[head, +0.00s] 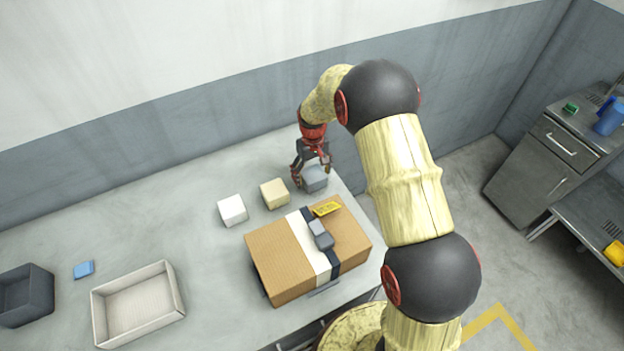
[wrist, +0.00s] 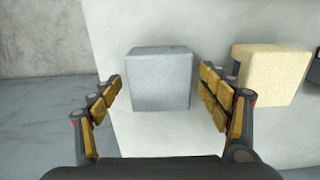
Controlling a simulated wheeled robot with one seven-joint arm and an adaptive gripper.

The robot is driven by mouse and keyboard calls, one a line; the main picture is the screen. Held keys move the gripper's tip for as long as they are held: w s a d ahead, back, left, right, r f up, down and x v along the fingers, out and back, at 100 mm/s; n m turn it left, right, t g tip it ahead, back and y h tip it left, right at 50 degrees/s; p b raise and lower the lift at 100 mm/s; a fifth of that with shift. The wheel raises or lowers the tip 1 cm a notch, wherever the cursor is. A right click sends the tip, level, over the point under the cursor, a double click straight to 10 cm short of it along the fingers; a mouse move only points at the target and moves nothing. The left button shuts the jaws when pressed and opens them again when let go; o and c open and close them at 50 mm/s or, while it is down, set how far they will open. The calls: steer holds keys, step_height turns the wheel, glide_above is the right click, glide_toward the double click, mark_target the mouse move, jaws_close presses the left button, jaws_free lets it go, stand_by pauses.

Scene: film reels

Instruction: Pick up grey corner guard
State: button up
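The grey corner guard (head: 315,180) looks like a small grey block on the table's far right, near its edge. It also shows in the wrist view (wrist: 160,80), upright on the pale table top. My gripper (head: 311,174) is just above and around it in the head view. In the wrist view my gripper (wrist: 162,82) has its yellow-padded fingers apart, one on each side of the block. A visible gap separates the block from each finger. The block's far and lower sides are hidden.
A beige block (head: 274,194) stands close beside the grey one, with a white block (head: 232,210) further left. A taped cardboard box (head: 273,263) with small grey pieces on top lies in front. A cream tray (head: 172,294), blue item (head: 84,269) and dark bin (head: 41,286) are left.

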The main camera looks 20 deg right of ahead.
steer(key=shift+c, duration=1.2)
steer(key=c, duration=0.9)
